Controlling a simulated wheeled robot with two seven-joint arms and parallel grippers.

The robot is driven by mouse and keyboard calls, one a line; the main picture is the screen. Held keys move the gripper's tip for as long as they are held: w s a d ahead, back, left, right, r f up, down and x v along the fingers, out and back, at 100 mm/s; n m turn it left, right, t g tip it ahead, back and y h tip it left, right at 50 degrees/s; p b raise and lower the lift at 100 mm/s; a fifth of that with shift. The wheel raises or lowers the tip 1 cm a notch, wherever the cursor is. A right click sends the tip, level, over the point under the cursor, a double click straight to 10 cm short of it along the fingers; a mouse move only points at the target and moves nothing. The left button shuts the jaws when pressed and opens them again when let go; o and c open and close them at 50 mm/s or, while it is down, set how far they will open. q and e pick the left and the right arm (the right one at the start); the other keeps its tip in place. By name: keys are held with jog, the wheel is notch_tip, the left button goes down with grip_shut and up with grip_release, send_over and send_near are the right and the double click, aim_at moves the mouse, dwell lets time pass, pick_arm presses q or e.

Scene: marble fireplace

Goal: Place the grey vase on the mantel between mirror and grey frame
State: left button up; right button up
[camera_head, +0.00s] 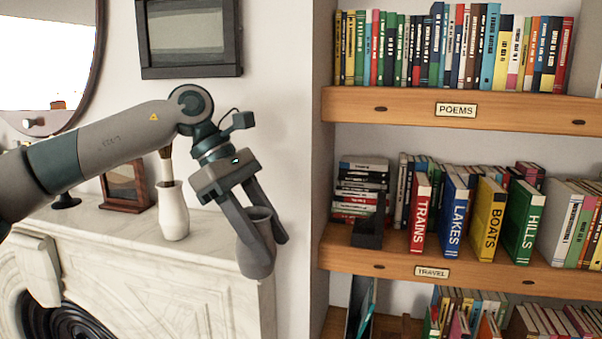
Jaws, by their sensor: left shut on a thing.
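The grey vase (256,262) is held upright or nearly so at the right end of the marble mantel (215,238). My left gripper (266,240) is shut on it, with its fingers pointing down around the vase. Whether the vase touches the mantel or hangs in front of its edge, I cannot tell. The round mirror (50,60) is on the wall at the upper left, cut by the picture edge. The dark grey frame (190,70) hangs on the wall right of it. My right gripper is not in view.
A white vase (173,218) and a wooden frame (124,208) stand on the mantel below my left arm. A small dark object (66,201) sits farther left. A bookcase (450,262) full of books stands to the right.

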pick_arm(q)
jog(key=s+a+f+m+g+y+b, duration=0.1)
jog(key=s+a+f+m, duration=0.3)
jog(key=f, duration=0.6)
jog(key=s+a+f+m+g+y+b, duration=0.1)
jog(key=s+a+f+m, duration=0.4)
jog(key=f, duration=0.6)
jog(key=s+a+f+m+g+y+b, duration=0.1)
jog(key=s+a+f+m+y, duration=0.3)
jog(key=f, duration=0.7)
jog(key=a+m+g, duration=0.1)
jog(key=a, duration=0.1)
jog(key=shift+s+a, duration=0.25)
jog(key=shift+a, duration=0.1)
jog(key=shift+a, duration=0.1)
